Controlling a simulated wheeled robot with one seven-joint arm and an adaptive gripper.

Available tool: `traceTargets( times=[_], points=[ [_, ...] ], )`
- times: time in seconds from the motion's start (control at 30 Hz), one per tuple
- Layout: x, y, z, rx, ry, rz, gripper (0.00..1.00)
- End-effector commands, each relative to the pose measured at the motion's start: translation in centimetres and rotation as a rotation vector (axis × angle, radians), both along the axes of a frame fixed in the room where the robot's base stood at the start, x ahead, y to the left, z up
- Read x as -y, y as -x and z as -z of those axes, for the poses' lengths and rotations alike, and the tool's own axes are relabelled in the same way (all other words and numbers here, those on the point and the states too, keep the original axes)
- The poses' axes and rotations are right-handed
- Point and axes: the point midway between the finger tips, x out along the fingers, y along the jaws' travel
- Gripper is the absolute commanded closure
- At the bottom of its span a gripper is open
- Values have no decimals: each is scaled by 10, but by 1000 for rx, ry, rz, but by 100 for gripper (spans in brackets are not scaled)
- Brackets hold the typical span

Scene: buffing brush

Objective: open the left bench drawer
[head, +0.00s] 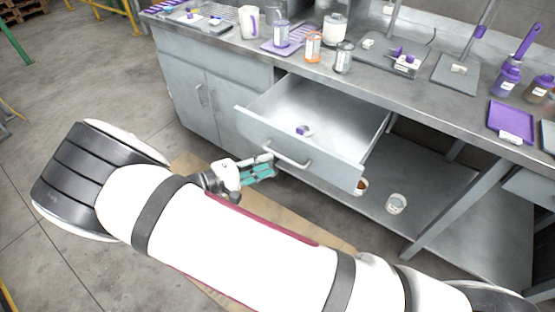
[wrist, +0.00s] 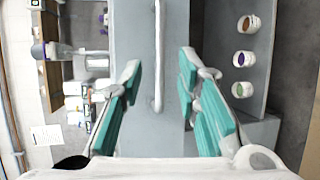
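The left bench drawer (head: 325,110) is pulled well out from the bench in the head view, and its inside shows. A small purple-and-white item (head: 303,130) lies in it. The bar handle (head: 287,156) runs across the drawer front. My gripper (head: 268,168) is just in front of the drawer front, close to the handle's left end. In the wrist view, the handle (wrist: 158,60) appears between the teal fingers of my gripper (wrist: 160,75). The fingers are wide apart, with a visible gap on each side of the handle.
The bench top (head: 420,92) holds jars, trays, bottles and tools. A lower shelf (head: 425,190) carries a white jar (head: 396,204) and a brown-topped jar (head: 361,186). A closed cupboard (head: 199,95) is left of the drawer. The floor at left is open.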

Motion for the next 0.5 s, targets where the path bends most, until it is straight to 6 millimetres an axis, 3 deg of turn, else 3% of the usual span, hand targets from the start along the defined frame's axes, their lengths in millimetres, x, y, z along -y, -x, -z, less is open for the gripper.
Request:
traceTargets(
  times=[0.2,0.5],
  points=[
    [-31,18,-6,-1,-2,-2,70],
    [-44,26,-10,-1,0,0,70]
  ],
)
